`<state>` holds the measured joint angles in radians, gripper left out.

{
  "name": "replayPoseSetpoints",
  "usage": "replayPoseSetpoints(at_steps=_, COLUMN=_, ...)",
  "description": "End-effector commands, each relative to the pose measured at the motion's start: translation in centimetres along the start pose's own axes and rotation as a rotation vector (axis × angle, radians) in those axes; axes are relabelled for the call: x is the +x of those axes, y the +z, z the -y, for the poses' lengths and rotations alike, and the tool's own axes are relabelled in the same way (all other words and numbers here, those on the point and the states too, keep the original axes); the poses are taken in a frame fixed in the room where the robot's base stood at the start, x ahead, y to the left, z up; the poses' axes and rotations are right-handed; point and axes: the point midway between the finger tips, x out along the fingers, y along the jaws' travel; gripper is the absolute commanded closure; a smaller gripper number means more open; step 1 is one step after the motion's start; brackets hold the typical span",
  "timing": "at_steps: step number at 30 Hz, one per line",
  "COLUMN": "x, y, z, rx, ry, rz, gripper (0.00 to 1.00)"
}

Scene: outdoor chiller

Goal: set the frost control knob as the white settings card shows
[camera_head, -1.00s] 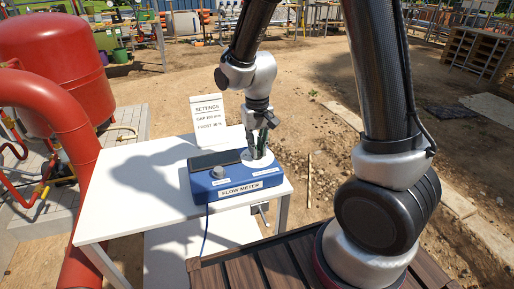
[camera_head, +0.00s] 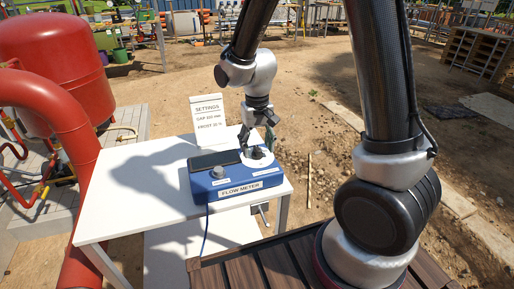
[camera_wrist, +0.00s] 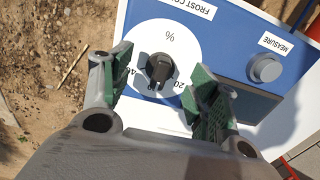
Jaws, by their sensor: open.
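The frost control knob (camera_wrist: 160,70) is a small dark knob on a white round dial with a % sign. In the wrist view the number 20 shows at the dial's lower right and what looks like 40 at its left. The knob also shows in the head view (camera_head: 257,153). My gripper (camera_wrist: 163,62) is open, with a green-padded finger on either side of the knob in the picture, apart from it. In the head view my gripper (camera_head: 260,143) is just above the dial. The white settings card (camera_head: 208,119) stands behind; its FROST line appears to read 30 %.
The blue FLOW METER box (camera_head: 238,192) stands on a white table (camera_head: 135,200). It also carries a dark screen (camera_head: 214,160) and a grey MEASURE knob (camera_wrist: 265,68). A red pipe and tank (camera_head: 55,65) stand at left. The table left of the box is clear.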

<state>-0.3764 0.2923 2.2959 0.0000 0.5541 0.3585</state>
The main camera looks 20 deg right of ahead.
Motion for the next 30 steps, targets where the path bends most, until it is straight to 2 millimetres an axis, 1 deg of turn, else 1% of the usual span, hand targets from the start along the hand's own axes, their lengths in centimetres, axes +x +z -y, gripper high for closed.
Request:
replayPoseSetpoints(at_steps=3, x=-1.5, y=-0.1, z=0.0, rx=0.000, ry=-0.002, rz=-0.004, gripper=0.39)
replayPoseSetpoints(at_steps=9, x=-3.9, y=-0.1, z=0.0, rx=0.000, ry=-0.002, rz=-0.004, gripper=0.39)
replayPoseSetpoints(at_steps=15, x=-5.9, y=-0.1, z=0.0, rx=0.000, ry=-0.001, rz=-0.003, gripper=0.39)
replayPoseSetpoints(at_steps=19, x=-6.4, y=0.0, z=0.0, rx=0.000, ry=0.000, rz=-0.001, gripper=0.39)
replayPoseSetpoints(at_steps=27, x=-6.4, y=0.0, z=0.0, rx=0.000, ry=0.000, rz=-0.001, gripper=0.39)
replayPoseSetpoints(at_steps=30, x=-6.9, y=-0.1, z=0.0, rx=0.000, ry=-0.001, rz=-0.003, gripper=0.39)
